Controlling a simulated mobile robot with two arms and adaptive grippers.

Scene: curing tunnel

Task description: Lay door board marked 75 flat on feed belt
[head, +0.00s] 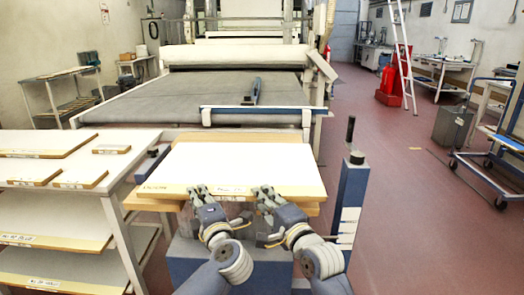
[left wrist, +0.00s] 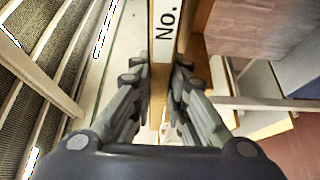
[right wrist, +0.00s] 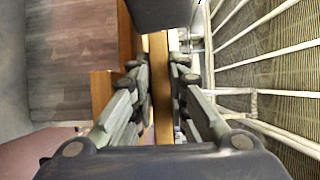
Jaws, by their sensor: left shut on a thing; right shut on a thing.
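A large white-topped board (head: 240,165) with a tan edge lies flat in front of me, just short of the machine. My left gripper (head: 197,190) is shut on its near edge; in the left wrist view the edge (left wrist: 165,35) between the fingers shows "No.", with the number cut off. My right gripper (head: 266,192) is shut on the same edge further right; the right wrist view shows the tan edge (right wrist: 161,85) between its fingers. I cannot read 75 on it. The grey feed belt (head: 190,92) lies beyond the board, behind a blue rail (head: 280,110).
More boards lie on a white table (head: 125,167) and its lower shelves at left. Tan wood (head: 308,209) shows under the held board. A blue post (head: 350,205) stands close on the right. A blue-grey object (head: 252,92) sits over the belt.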

